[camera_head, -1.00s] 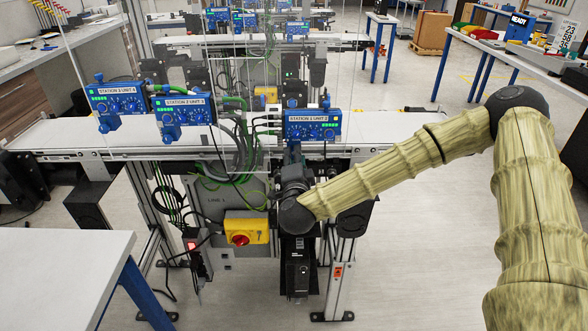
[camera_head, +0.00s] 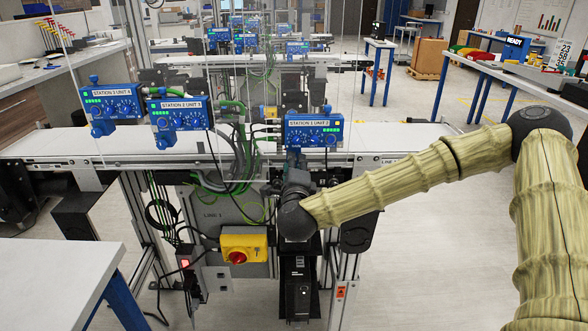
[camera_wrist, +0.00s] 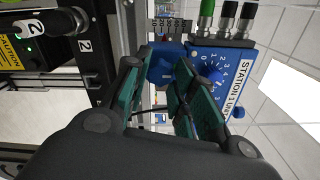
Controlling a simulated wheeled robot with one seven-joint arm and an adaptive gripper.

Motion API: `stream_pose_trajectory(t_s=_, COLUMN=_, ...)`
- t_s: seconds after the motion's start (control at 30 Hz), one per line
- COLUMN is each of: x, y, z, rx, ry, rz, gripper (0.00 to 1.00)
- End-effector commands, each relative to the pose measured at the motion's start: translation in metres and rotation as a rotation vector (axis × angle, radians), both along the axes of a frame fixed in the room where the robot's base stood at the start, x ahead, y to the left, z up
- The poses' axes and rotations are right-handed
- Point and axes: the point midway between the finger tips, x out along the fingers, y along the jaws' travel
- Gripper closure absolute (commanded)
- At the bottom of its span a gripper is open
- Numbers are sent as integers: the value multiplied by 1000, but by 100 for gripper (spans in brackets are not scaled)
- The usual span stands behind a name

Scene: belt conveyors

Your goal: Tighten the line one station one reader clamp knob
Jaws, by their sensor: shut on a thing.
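The blue reader unit (camera_head: 314,130), labelled station 1, is mounted above the front conveyor, right of two other blue units. It shows sideways in the wrist view (camera_wrist: 217,70), with a numbered dial and the station 1 label. A blue clamp knob (camera_wrist: 161,65) shows beside the unit's body, between the green-padded fingers of my gripper (camera_wrist: 165,85). My gripper is shut on this knob. The finger pads hide part of the knob and its shaft. In the head view, my wrist hides most of the gripper, below the unit.
Two more blue units (camera_head: 110,102) and (camera_head: 179,113) stand to the left on the front conveyor (camera_head: 400,136). Green and grey cables hang between them and the station 1 unit. A yellow switch box (camera_head: 244,247) is below. A white table (camera_head: 50,270) is at lower left.

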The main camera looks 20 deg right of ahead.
Motion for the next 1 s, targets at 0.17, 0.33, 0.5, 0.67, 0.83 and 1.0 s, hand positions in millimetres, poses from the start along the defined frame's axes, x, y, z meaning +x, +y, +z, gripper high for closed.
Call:
stream_pose_trajectory(t_s=0.17, x=0, y=-1, z=0, rx=5, ry=-1, rz=-2, gripper=98)
stream_pose_trajectory(t_s=0.33, x=0, y=-1, z=0, rx=4, ry=-1, rz=-2, gripper=98)
stream_pose_trajectory(t_s=0.5, x=0, y=0, z=0, rx=4, ry=-1, rz=-1, gripper=53)
stream_pose_trajectory(t_s=0.67, x=0, y=0, z=0, rx=4, ry=-1, rz=0, gripper=53)
stream_pose_trajectory(t_s=0.83, x=-1, y=1, z=0, rx=3, ry=-1, rz=1, gripper=53)
stream_pose_trajectory(t_s=1.0, x=-13, y=5, z=0, rx=3, ry=0, rz=3, gripper=53)
